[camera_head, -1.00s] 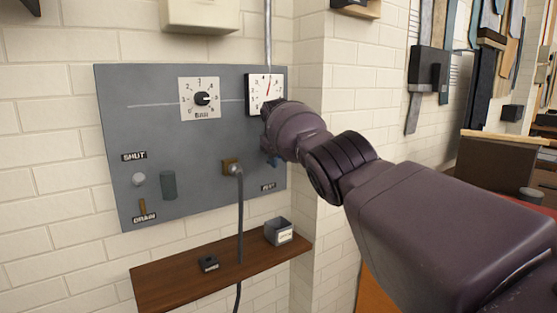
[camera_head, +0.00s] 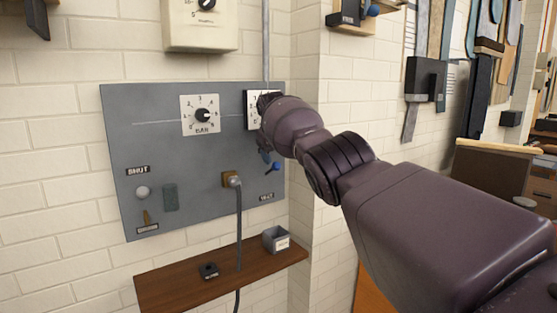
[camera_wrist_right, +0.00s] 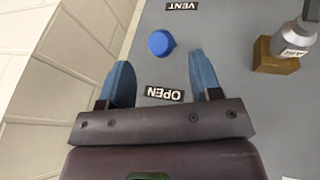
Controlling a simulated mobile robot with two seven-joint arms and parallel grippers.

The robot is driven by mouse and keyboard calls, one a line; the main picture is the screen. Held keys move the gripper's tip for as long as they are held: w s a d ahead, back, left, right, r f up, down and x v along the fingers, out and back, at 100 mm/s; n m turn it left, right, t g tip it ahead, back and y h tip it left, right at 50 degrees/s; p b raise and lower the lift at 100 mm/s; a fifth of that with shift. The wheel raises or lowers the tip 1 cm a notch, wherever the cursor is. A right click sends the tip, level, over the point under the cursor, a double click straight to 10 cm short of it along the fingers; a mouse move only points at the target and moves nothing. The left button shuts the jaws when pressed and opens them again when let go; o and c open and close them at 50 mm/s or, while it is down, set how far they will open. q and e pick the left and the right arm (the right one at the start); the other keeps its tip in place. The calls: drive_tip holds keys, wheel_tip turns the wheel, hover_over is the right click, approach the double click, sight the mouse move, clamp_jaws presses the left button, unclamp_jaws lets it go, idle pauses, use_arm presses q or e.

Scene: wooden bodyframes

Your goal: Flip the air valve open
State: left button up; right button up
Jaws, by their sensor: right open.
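A grey wall panel (camera_head: 130,125) carries the controls. A blue knob (camera_wrist_right: 161,43) sits between the OPEN label (camera_wrist_right: 164,94) and the VENT label (camera_wrist_right: 183,6) in the right wrist view. In the head view the blue knob (camera_head: 273,168) is at the panel's right edge, above VENT. My right gripper (camera_head: 266,156) is beside it, with the arm hiding OPEN. In the wrist view my right gripper (camera_wrist_right: 160,72) has its blue fingers spread and empty, the knob ahead of the gap between them. Contact is not visible. My left gripper is out of view.
Left on the panel are a SHUT label (camera_head: 138,171) and a pale round knob (camera_head: 142,193). A BAR dial (camera_head: 200,115) is above. A hose (camera_head: 239,215) hangs from a brass fitting (camera_head: 228,181). Below is a wooden shelf (camera_head: 180,282) with a small grey box (camera_head: 276,239).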

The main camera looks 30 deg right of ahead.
use_arm(q)
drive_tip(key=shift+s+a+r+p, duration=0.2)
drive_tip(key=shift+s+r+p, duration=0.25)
drive_tip(key=shift+p, duration=0.35)
use_arm(e)
drive_tip(key=v, duration=0.3)
drive_tip(key=shift+s+a+r, duration=0.15)
drive_tip(key=shift+r, duration=0.2)
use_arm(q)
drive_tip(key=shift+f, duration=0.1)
use_arm(e)
drive_tip(key=shift+f, duration=0.1)
